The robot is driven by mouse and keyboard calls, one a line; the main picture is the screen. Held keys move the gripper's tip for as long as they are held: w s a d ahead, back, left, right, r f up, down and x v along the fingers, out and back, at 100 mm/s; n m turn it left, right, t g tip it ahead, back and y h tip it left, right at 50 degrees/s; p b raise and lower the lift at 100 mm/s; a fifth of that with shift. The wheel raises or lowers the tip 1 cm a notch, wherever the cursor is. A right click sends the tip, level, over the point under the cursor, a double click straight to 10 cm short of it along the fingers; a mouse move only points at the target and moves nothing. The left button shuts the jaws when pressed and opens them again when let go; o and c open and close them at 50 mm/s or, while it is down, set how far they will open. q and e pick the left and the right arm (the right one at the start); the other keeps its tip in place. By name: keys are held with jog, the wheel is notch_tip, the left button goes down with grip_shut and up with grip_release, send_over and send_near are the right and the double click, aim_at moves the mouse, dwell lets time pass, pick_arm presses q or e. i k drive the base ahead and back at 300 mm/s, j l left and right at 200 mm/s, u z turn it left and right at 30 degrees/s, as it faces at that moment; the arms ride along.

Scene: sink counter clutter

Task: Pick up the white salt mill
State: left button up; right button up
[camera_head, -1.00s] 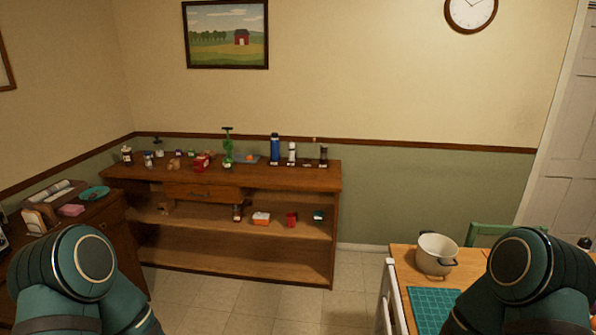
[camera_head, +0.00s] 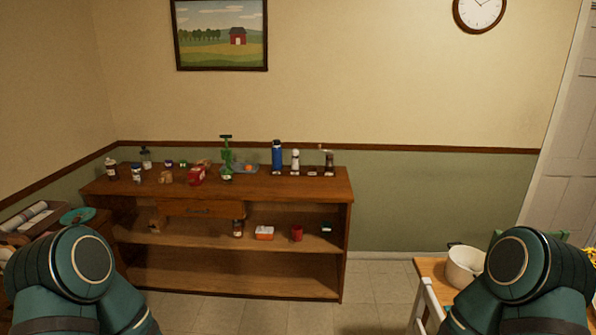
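A small white mill (camera_head: 295,161), which looks like the white salt mill, stands upright on top of the wooden sideboard (camera_head: 310,185) against the far wall. A tall blue bottle (camera_head: 277,157) stands just left of it and a dark mill (camera_head: 328,162) just right of it. My two teal arms show at the lower left and lower right, well short of the sideboard. Neither gripper is in view.
A green bottle (camera_head: 226,158), a red item (camera_head: 196,177) and several jars stand left on the sideboard. Its shelf holds a red cup (camera_head: 297,233). A table with a white pot (camera_head: 464,265) is at right. Tiled floor (camera_head: 375,283) lies open between.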

aim_at(296, 166)
jog(key=i+j, duration=0.15)
jog(key=i, duration=0.25)
jog(key=i+j+z, duration=0.15)
jog(key=i, duration=0.3)
jog(key=i+j, duration=0.15)
jog(key=i, duration=0.25)
jog(key=l+z, duration=0.05)
